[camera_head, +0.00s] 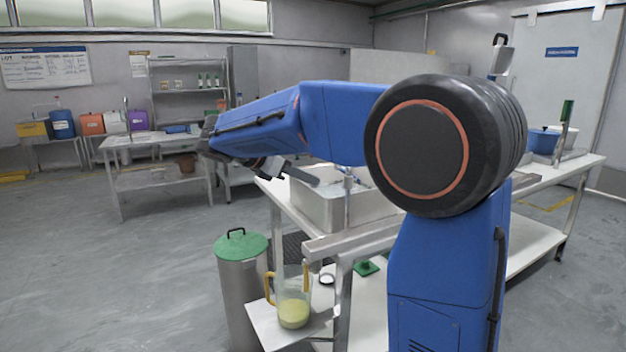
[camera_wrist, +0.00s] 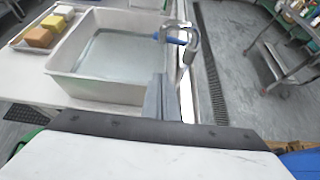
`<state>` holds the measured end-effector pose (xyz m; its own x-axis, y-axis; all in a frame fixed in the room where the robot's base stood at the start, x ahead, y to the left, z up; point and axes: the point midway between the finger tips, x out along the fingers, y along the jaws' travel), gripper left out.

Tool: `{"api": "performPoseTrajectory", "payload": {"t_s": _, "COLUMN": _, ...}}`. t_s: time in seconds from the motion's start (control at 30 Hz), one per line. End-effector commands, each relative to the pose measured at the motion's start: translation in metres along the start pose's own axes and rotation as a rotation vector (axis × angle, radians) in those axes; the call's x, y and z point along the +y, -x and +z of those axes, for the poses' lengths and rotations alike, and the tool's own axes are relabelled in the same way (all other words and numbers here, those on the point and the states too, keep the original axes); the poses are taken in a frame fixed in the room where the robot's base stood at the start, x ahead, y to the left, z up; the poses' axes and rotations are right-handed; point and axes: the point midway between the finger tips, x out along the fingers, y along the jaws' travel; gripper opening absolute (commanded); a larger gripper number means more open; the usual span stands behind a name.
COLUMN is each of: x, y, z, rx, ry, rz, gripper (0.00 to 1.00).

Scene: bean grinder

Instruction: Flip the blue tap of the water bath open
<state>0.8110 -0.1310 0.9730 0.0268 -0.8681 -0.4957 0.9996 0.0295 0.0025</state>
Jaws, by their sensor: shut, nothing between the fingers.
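The water bath (camera_head: 318,206) is a pale rectangular basin of water on the metal bench. It also fills the upper left of the wrist view (camera_wrist: 110,86). Its tap is a curved metal spout (camera_wrist: 194,45) at the basin's right edge in the wrist view, with a blue lever (camera_wrist: 175,40) pointing left over the water. In the head view the metal tap post (camera_head: 348,190) stands at the near side of the basin. My gripper (camera_head: 316,182) is shut and empty above the basin, left of the tap. In the wrist view the grey fingers (camera_wrist: 158,80) appear just short of the lever; contact cannot be told.
A tray of coloured blocks (camera_wrist: 45,32) lies beside the basin. A green-lidded bin (camera_head: 242,248) and a jug of yellowish liquid (camera_head: 293,308) stand at the near left of the bench. A blue pot (camera_head: 543,141) sits farther right. Open floor lies left.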

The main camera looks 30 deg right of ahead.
Motion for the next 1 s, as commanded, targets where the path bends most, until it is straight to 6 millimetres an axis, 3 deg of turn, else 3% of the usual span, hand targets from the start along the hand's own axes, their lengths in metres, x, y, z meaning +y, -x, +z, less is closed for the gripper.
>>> {"api": "performPoseTrajectory", "payload": {"t_s": 0.43, "x": 0.0, "y": -0.004, "z": -0.01, "rx": -0.354, "ry": -0.091, "rz": 0.03, "gripper": 0.0}}
{"api": "performPoseTrajectory", "payload": {"t_s": 0.83, "x": 0.001, "y": -0.004, "z": -0.009, "rx": -0.379, "ry": -0.102, "rz": 0.039, "gripper": 0.0}}
{"api": "performPoseTrajectory", "payload": {"t_s": 1.0, "x": 0.001, "y": -0.012, "z": -0.006, "rx": -0.378, "ry": -0.103, "rz": 0.038, "gripper": 0.0}}
